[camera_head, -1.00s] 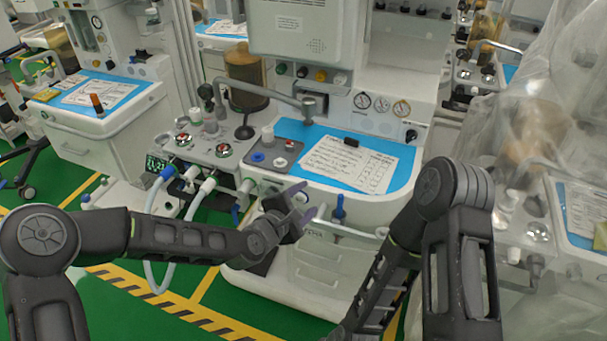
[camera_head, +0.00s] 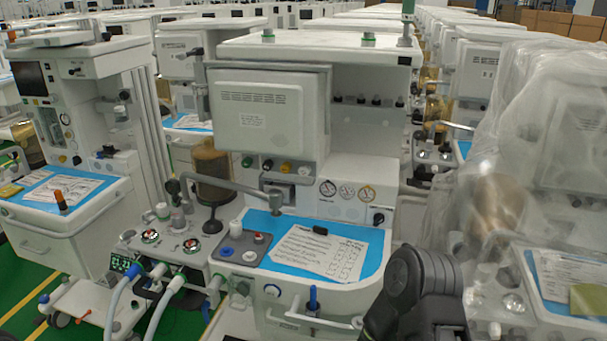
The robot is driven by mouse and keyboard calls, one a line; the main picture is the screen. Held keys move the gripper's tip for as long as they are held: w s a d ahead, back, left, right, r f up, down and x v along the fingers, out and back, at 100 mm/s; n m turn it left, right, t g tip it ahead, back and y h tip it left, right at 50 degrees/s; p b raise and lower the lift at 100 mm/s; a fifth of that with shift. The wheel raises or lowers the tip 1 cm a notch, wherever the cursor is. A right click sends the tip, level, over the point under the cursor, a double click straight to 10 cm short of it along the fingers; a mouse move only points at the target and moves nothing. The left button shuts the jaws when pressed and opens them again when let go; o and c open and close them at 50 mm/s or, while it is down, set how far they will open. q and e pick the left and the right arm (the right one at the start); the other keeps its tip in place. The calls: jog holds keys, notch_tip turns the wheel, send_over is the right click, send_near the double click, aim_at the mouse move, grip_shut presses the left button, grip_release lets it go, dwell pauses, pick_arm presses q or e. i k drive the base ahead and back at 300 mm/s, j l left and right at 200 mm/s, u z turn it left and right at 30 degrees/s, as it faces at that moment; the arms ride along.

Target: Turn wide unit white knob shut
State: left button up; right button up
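The wide unit (camera_head: 330,213) is the broad white anaesthesia cart in the middle of the head view. Several white knobs show on it. I cannot tell which one is meant or how far any is turned. Neither gripper is in view; only part of my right arm shows at the bottom.
A blue mat with a printed sheet (camera_head: 318,252) and a small black object (camera_head: 320,230) lies on the worktop. Pale hoses (camera_head: 118,305) hang at the lower left. Another cart (camera_head: 75,200) stands left, and a plastic-covered cart (camera_head: 545,190) stands close on the right.

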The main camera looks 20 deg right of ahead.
aim_at(305, 169)
jog(key=j+z, duration=0.15)
jog(key=z, duration=1.35)
jog(key=k+j+z, duration=0.15)
jog(key=j+z, duration=0.3)
jog(key=k+j+z, duration=0.15)
jog(key=z, duration=0.3)
jog(key=k+j+z, duration=0.25)
jog(key=z, duration=0.15)
jog(key=k+j+z, duration=0.1)
jog(key=k+j, duration=0.4)
jog(key=k, duration=0.1)
